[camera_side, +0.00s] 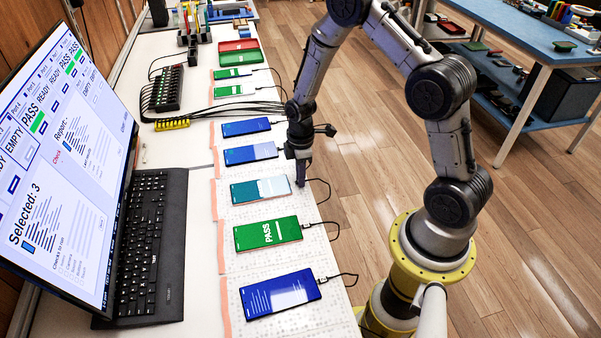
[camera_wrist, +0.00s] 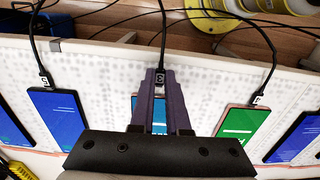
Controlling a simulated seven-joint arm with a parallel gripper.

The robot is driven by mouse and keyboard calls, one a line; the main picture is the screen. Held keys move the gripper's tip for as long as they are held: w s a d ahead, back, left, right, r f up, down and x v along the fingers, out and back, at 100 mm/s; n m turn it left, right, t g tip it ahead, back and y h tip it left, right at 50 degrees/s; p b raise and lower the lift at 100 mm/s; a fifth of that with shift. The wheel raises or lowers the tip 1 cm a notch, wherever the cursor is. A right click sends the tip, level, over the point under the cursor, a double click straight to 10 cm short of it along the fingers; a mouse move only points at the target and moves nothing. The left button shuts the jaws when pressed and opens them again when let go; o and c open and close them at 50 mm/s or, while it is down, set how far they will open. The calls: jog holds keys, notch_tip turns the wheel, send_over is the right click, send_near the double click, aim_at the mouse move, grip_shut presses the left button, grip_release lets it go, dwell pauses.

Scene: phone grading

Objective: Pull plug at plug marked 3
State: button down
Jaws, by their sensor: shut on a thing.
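My gripper (camera_side: 301,183) is low at the right end of a phone with a pale blue and white screen (camera_side: 258,190). In the wrist view my gripper (camera_wrist: 160,80) has its two purple fingers closed on a black cable plug (camera_wrist: 160,77), which carries a small white mark too small to read surely. The plug's cable runs away toward the table edge. The same phone shows between the fingers in the wrist view (camera_wrist: 157,112), partly hidden by the gripper body. I cannot tell whether the plug still sits in the phone's port.
A blue phone (camera_side: 250,154) and a green PASS phone (camera_side: 268,234) lie on either side, each with a cable plugged in. Another blue phone (camera_side: 280,294) is nearer the camera.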

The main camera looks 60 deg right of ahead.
jog(key=c, duration=0.8)
grip_release()
jog(key=shift+r, duration=3)
